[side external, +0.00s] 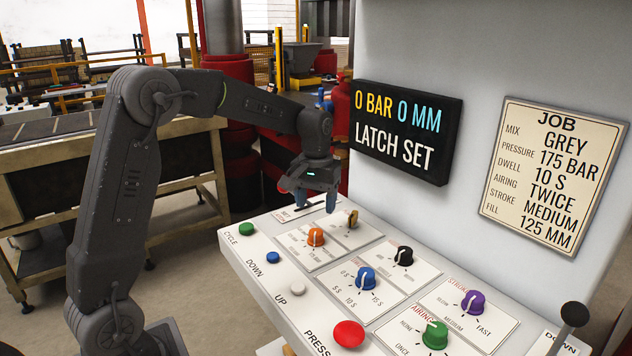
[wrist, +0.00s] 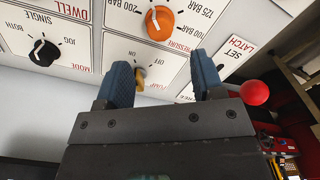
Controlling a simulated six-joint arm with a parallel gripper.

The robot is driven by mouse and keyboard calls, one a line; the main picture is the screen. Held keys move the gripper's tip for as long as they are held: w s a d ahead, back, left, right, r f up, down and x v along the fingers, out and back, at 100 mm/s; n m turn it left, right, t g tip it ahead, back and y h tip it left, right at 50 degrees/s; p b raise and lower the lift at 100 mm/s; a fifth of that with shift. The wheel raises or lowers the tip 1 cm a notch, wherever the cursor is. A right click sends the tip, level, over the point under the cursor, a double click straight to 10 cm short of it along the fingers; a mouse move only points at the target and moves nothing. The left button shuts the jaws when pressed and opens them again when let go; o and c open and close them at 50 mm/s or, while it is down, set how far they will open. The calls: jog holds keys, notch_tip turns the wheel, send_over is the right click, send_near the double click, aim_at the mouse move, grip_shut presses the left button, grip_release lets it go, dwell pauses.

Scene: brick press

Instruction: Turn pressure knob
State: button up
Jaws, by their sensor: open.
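The pressure knob is orange (side external: 316,236) and sits on a white panel plate toward the back of the sloped console. In the wrist view the orange knob (wrist: 160,22) is at the top centre, with upside-down bar labels around it; its exact setting is hard to read. My gripper (side external: 315,203) hangs above the back of the console, its blue fingers apart and empty. In the wrist view the gripper (wrist: 162,72) has the yellow pump knob (wrist: 140,76) showing between its fingers, nearer the left one. The orange knob lies beyond the fingertips, apart from them.
The display (side external: 405,130) reads 0 BAR, 0 MM, LATCH SET. The job card (side external: 550,180) lists pressure 175 BAR. Black (side external: 403,256), blue (side external: 366,279), purple (side external: 473,302) and green (side external: 435,334) knobs stand nearby. A red ball (wrist: 254,92) shows at right in the wrist view.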

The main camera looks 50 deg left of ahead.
jog(key=shift+r, duration=2.7)
jog(key=s+d+r+m+t, duration=0.35)
jog(key=s+d, duration=0.55)
jog(key=s, duration=0.4)
jog(key=s+d+f+m+t, duration=0.2)
jog(key=s+d+f+m, duration=0.1)
jog(key=s, duration=0.7)
jog(key=shift+s+d+f, duration=0.15)
jog(key=shift+d, duration=0.35)
